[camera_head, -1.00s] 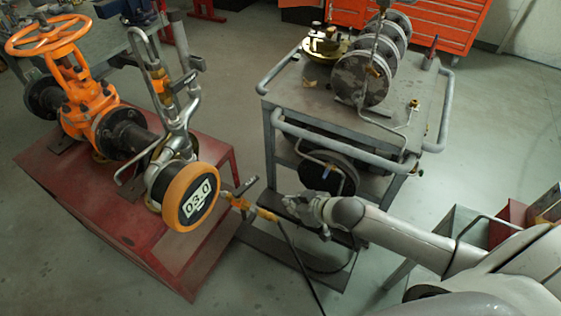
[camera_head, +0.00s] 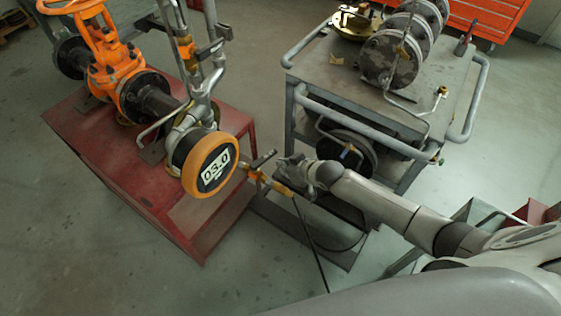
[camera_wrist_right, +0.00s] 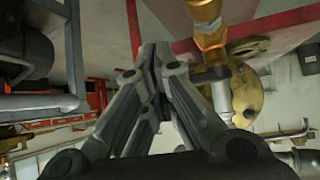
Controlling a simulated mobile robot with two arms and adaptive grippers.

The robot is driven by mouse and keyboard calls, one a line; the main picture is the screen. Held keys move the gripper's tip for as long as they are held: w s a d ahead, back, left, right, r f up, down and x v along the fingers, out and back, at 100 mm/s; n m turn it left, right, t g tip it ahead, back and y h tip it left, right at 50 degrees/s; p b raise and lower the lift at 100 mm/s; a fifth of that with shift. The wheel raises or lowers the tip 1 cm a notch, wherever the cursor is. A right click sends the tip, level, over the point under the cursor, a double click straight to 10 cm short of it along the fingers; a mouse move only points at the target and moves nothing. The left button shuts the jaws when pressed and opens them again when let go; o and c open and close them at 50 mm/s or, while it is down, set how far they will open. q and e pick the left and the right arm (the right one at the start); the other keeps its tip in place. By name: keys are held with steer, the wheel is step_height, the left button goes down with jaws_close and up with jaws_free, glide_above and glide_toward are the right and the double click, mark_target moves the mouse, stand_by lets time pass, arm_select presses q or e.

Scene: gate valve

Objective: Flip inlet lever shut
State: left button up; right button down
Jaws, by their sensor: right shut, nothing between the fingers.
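A small brass inlet valve (camera_head: 256,173) sticks out to the right of the round orange-rimmed gauge (camera_head: 208,166) reading 03.0. A thin dark bar that looks like its lever (camera_head: 264,158) lies across it, pointing up and right. My right gripper (camera_head: 283,166) is just right of the valve; whether it touches the lever cannot be told. In the right wrist view its fingers (camera_wrist_right: 155,52) are shut together and empty. A brass fitting (camera_wrist_right: 208,32) stands close to the right of the fingertips there. The lever is not clear in that view. My left gripper is not in view.
A black hose (camera_head: 311,240) runs from the valve to the floor. The red stand (camera_head: 120,182) carries the orange gate valve (camera_head: 113,70) and pipework. A grey cart (camera_head: 350,88) with round flanges stands behind my right arm. Floor at the lower left is clear.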

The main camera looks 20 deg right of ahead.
mark_target(264, 159)
steer(key=shift+w+a, duration=0.2)
steer(key=shift+w, duration=0.3)
steer(key=shift+w+a, duration=0.2)
steer(key=shift+w, duration=0.25)
steer(key=shift+w, duration=0.15)
steer(key=shift+w+d+f, duration=0.1)
steer(key=shift+w, duration=0.95)
